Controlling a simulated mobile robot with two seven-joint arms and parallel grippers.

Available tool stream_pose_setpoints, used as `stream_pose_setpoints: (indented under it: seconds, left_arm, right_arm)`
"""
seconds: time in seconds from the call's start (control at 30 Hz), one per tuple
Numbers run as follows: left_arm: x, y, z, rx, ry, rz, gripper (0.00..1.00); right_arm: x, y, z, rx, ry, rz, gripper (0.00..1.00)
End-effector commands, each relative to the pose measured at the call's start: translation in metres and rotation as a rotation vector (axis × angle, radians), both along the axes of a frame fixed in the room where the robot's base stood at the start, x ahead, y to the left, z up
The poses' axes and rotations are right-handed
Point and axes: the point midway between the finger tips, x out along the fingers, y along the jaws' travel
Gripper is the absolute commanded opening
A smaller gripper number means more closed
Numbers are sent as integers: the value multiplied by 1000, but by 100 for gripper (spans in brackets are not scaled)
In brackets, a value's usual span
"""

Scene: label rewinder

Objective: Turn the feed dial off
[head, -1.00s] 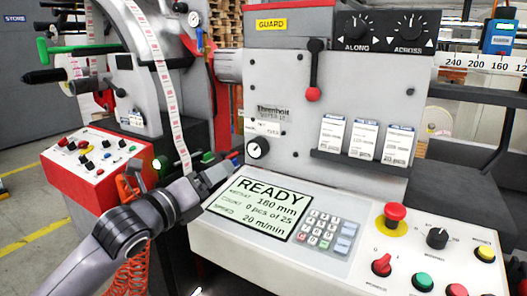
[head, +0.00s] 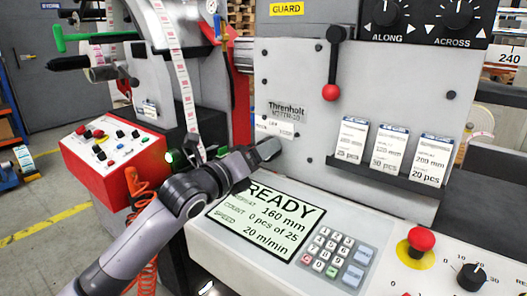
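My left gripper (head: 266,151) reaches in from the left, in front of the machine's grey upright panel (head: 300,90), above the display. Its tips are at the place below a small white label (head: 274,127) where a round black dial showed earlier. That dial is now hidden behind the gripper, so its setting and any contact cannot be seen. I cannot tell whether the fingers are open or shut. My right gripper is not in view.
A paper web (head: 180,75) runs at left.

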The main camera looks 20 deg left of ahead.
Motion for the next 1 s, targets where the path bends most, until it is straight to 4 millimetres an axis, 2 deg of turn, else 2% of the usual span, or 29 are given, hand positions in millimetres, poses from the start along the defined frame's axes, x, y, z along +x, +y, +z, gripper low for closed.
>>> stream_pose_setpoints:
  seconds: [0.23,0.57,0.6,0.77,1.0]
  left_arm:
    - [18,-7,0,-1,0,-1,80]
    - [21,-8,0,0,-1,-1,80]
    - [21,-8,0,0,-1,-1,77]
    - [21,-8,0,0,-1,-1,24]
    - [21,-8,1,-9,3,0,25]
  right_arm:
    - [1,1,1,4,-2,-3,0]
    - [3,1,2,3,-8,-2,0]
    - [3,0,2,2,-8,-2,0]
    - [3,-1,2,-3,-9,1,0]
    - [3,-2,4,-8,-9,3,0]
